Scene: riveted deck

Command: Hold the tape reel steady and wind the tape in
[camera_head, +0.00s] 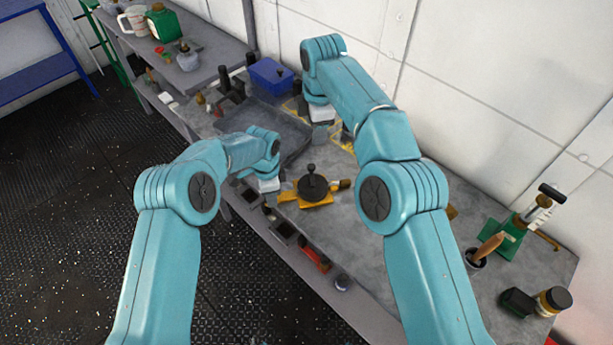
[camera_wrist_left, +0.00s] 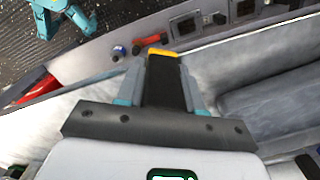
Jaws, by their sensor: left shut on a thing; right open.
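The tape reel (camera_head: 313,188) lies on the grey bench in the head view, a dark round disc with an upright knob on a yellow frame. My left gripper (camera_head: 279,187) is at the reel's left side. In the left wrist view my left gripper (camera_wrist_left: 163,90) is shut on a black part with a yellow end (camera_wrist_left: 162,52), which looks like the reel's handle. My right gripper (camera_head: 322,130) is behind the reel, apart from it, and open; its fingertips are hard to make out. I cannot make out the tape itself clearly.
A grey tray (camera_head: 290,125) lies behind the reel and a blue box (camera_head: 270,76) stands beyond it. A red tool (camera_head: 316,260) and small dark bins lie along the front edge. A green stand (camera_head: 508,236) and jars are at right. The bench right of the reel is partly hidden.

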